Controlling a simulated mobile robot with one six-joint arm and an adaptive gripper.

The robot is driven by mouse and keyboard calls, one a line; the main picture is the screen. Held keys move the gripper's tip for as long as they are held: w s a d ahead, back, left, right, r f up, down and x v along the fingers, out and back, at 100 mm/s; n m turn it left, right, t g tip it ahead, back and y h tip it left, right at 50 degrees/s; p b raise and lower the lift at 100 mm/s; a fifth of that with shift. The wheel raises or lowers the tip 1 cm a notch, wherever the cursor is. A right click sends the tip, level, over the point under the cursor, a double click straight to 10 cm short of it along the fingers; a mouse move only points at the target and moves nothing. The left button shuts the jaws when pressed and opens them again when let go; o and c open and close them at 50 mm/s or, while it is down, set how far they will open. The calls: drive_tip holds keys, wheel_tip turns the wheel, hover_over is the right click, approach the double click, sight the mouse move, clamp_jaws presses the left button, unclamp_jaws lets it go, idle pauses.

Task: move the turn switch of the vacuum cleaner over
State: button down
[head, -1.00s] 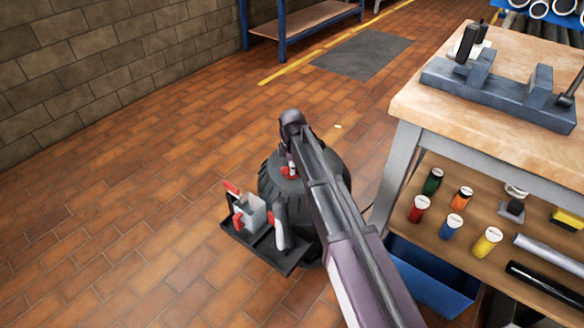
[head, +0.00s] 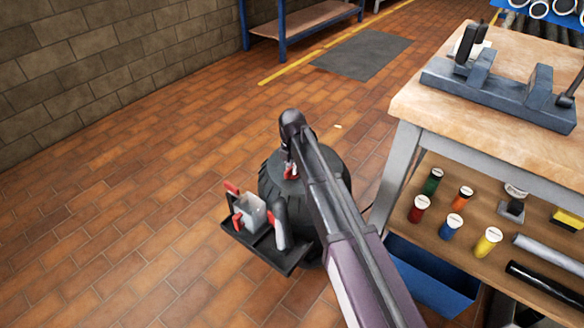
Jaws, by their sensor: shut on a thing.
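The vacuum cleaner (head: 272,187) looks like a dark, ribbed round body standing on the brick floor, left of the workbench. My arm reaches over it from the lower right and hides much of its top and right side. A small red part with a light patch (head: 290,173) shows on its top, probably the turn switch. My gripper (head: 289,163) points down at this part and is shut on it. The fingertips are small and dark here, and the switch's exact angle cannot be made out.
A black tray (head: 262,250) with a clear container (head: 250,212) and red-handled tools sits at the cleaner's front left. The workbench (head: 400,170) with a vise (head: 500,92) stands close on the right, a blue bin (head: 430,275) below. The floor to the left is clear.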

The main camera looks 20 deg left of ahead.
drive_tip(key=shift+s, duration=0.1)
idle(0.4)
drive_tip(key=c, duration=0.6)
unclamp_jaws()
drive_tip(key=shift+c, duration=0.2)
drive_tip(key=shift+m, duration=0.3)
